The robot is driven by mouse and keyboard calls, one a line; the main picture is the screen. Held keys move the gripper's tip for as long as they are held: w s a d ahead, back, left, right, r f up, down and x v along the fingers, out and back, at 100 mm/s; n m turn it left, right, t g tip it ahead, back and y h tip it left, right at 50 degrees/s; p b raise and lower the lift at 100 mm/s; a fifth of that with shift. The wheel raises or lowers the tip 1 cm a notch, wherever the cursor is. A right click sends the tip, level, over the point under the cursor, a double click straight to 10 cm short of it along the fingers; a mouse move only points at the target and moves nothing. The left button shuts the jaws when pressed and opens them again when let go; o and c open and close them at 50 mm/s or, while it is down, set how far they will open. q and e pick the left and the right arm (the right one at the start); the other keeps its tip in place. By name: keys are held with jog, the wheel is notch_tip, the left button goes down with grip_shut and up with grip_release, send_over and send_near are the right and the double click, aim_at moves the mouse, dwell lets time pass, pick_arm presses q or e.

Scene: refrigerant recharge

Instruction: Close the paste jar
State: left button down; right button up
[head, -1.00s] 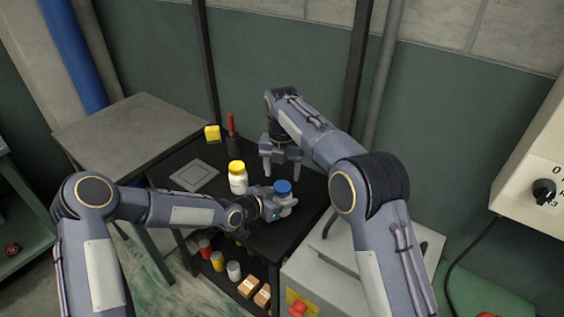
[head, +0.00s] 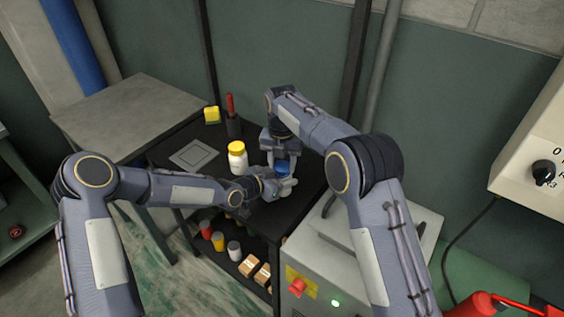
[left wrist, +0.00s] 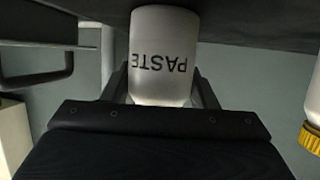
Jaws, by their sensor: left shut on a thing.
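The white paste jar (left wrist: 160,60), lettered PASTE, appears upside down in the left wrist view, its base by the dark table. My left gripper (head: 285,187) is shut around it; one finger shows on each side in the left wrist view. In the head view the jar's body is mostly hidden by the left gripper. A blue lid (head: 283,169) shows at the jar's top; whether it is seated cannot be told. My right gripper (head: 283,163) points down from above, its fingers on both sides of the lid. Whether they touch it is unclear.
A grey machine (head: 340,262) stands front right.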

jog(key=shift+c, duration=0.6)
jog(key=m, duration=1.2)
jog(key=shift+m, duration=0.4)
jog(key=m, duration=0.3)
jog(key=shift+m, duration=0.3)
jog(key=o, duration=1.1)
